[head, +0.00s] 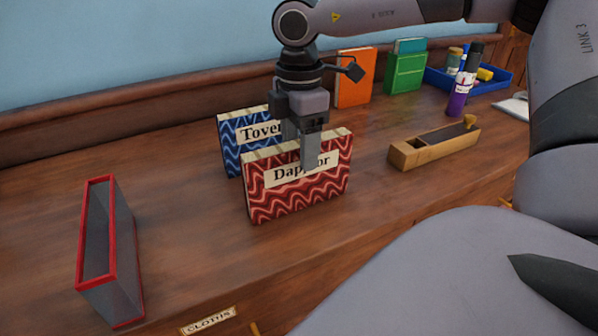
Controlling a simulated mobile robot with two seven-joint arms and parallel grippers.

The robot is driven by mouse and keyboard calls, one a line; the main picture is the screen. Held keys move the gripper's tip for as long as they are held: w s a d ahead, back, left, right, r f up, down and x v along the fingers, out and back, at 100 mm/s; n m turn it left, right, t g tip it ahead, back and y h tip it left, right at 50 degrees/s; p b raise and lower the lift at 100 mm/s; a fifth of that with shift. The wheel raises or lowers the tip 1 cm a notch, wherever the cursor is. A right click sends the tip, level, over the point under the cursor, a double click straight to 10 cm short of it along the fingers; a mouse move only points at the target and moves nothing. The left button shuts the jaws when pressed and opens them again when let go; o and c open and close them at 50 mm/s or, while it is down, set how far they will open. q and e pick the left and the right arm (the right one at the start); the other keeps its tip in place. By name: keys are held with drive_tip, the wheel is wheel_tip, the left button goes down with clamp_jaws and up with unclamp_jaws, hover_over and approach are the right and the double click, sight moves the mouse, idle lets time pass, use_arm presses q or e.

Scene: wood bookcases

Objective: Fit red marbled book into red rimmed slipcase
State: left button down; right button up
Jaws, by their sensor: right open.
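The red marbled book (274,202), with a cream "Dapplor" label, stands upright on the wooden top near the middle of the head view. My right gripper (301,150) points down at it, with one finger in front of its label and the other behind its top edge. The gripper is open; whether the fingers touch the book I cannot tell. The red rimmed slipcase (111,281) stands at the left, grey-sided, its open side edged in red and its inside looking empty. My left gripper is not in view.
A blue marbled book (231,159) stands close behind the red one. A wooden box (403,157) lies to the right. An orange book (354,78), a green holder (404,74) and a blue tray (437,79) stand at the back. The top between slipcase and red book is clear.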

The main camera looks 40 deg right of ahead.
drive_tip(key=shift+f, duration=0.1)
drive_tip(key=shift+c, duration=0.3)
clamp_jaws()
drive_tip(key=shift+w, duration=0.1)
idle(1.0)
